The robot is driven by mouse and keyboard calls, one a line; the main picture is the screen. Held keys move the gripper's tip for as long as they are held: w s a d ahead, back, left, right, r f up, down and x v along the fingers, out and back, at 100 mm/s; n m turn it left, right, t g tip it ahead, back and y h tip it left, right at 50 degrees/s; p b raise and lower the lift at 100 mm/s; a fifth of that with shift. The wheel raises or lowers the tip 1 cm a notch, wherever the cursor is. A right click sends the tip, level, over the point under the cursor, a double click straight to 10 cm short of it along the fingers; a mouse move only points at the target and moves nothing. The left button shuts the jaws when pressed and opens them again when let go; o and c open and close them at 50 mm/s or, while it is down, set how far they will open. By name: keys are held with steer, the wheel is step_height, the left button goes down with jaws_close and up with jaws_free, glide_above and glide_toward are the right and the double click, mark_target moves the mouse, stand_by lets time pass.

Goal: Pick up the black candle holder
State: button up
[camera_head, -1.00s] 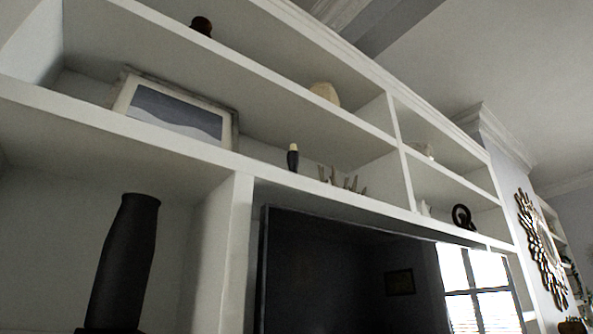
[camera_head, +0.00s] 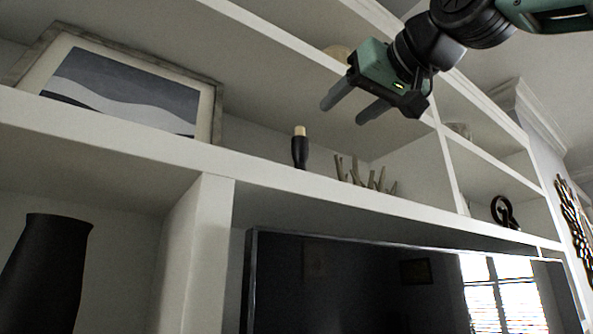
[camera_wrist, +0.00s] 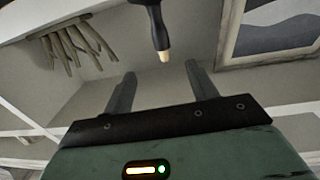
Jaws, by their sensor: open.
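The black candle holder (camera_head: 299,152) stands upright on the middle shelf, with a short pale candle (camera_head: 299,131) in its top. In the wrist view the candle holder (camera_wrist: 158,26) shows upside down at the top centre, with the candle pointing down, beyond my fingertips and roughly in line with the gap. My gripper (camera_head: 348,107) is open and empty, above and to the right of the candle holder in the head view. It also shows in the wrist view (camera_wrist: 157,82), with its two fingers apart. The gripper and candle holder do not touch.
A branching driftwood-like ornament (camera_head: 364,175) stands just right of the candle holder. A framed picture (camera_head: 120,85) leans on the same shelf to the left. The shelf above and an upright divider (camera_head: 447,165) bound the space. A television (camera_head: 350,285) and a dark vase (camera_head: 45,270) are below.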

mark_target(304, 140)
steer(key=p+x, duration=0.4)
steer(key=x, duration=0.6)
steer(key=shift+w+a+p, duration=0.1)
steer(key=shift+w+p, duration=0.1)
steer(key=shift+p, duration=0.15)
steer(key=shift+w+a+r+p, duration=0.3)
steer(key=shift+w+p, duration=0.15)
steer(key=shift+p, duration=0.1)
steer(key=p+x, duration=0.2)
steer(key=x, duration=0.2)
steer(key=shift+a+p, duration=0.1)
steer(key=shift+p, duration=0.3)
jaws_close()
